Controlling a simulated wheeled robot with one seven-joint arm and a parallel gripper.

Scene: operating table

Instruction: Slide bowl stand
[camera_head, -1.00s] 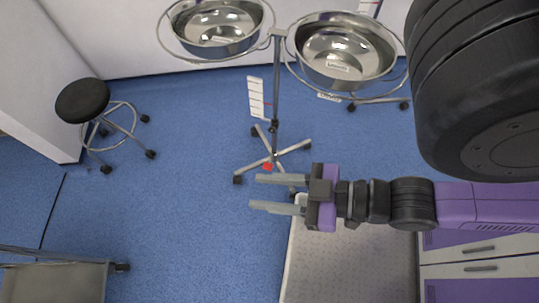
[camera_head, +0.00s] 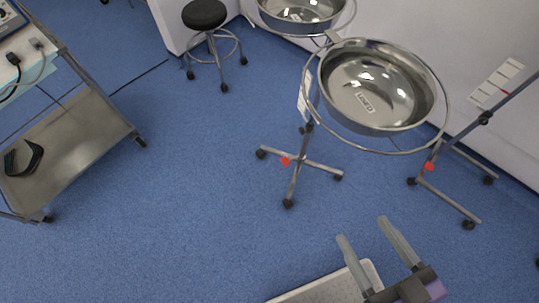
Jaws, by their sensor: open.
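The bowl stand (camera_head: 306,153) stands on casters on the blue floor, ahead of my gripper. It carries two steel bowls in ring holders: a near bowl (camera_head: 376,92) with a label inside, and a far bowl (camera_head: 300,12) cut by the top edge of the picture. A red mark shows low on its base. My gripper (camera_head: 368,238) is at the bottom right, open and empty, its two fingers pointing up the picture toward the stand. It is apart from the stand.
A second wheeled stand (camera_head: 447,187) with a red mark is at the right by the wall. A black stool (camera_head: 205,15) is at the top. A metal cart (camera_head: 88,150) is at the left. A pale perforated surface (camera_head: 325,291) lies below my gripper. The floor between is clear.

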